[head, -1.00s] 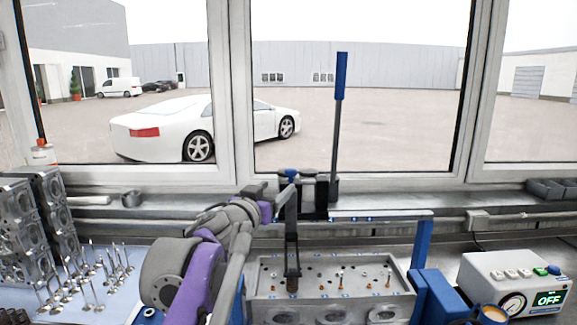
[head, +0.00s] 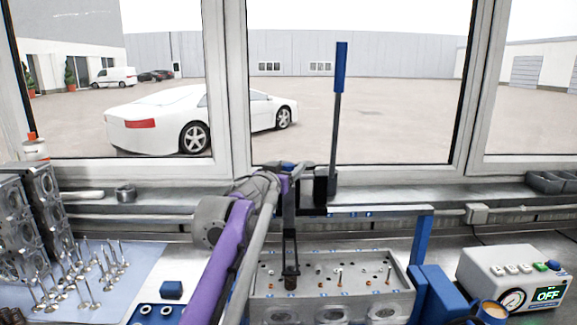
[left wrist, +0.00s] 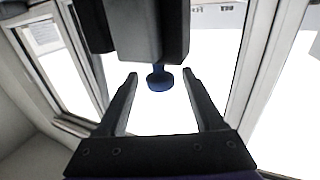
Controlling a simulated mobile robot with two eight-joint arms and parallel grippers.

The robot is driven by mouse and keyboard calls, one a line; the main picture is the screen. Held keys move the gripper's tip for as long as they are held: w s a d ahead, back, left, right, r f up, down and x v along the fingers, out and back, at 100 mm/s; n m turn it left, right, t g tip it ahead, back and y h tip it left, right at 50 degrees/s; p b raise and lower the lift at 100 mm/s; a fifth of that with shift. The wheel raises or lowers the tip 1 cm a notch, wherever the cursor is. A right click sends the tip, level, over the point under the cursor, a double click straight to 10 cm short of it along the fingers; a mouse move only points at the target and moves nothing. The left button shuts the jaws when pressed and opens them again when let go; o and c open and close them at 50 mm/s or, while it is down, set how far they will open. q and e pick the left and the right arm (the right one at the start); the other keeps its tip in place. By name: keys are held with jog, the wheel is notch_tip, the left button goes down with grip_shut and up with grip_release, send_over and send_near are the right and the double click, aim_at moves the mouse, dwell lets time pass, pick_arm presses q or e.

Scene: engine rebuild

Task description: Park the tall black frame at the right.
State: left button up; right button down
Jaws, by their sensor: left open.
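The tall black frame (head: 290,228) hangs from a blue rail (head: 425,240) over the engine head, left of the rail's middle. Its lower tip is just above the head's top face. A long lever with a blue handle (head: 340,68) rises from its black upper body (head: 320,190). My left gripper (head: 290,170) is at the top of the frame. In the left wrist view, my open left jaws (left wrist: 158,78) stand on both sides of a blue knob (left wrist: 160,80) below a dark block, with gaps visible. My right gripper is not in view.
The grey engine head (head: 330,290) holds small valve parts. A pale mat (head: 150,262) with several valves lies at left, beside stacked metal castings (head: 30,225). A gauge box reading OFF (head: 510,275) stands at right. The window is behind the bench.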

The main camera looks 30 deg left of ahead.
pick_arm(q)
jog(key=shift+w, duration=0.25)
grip_shut()
dwell(1.4)
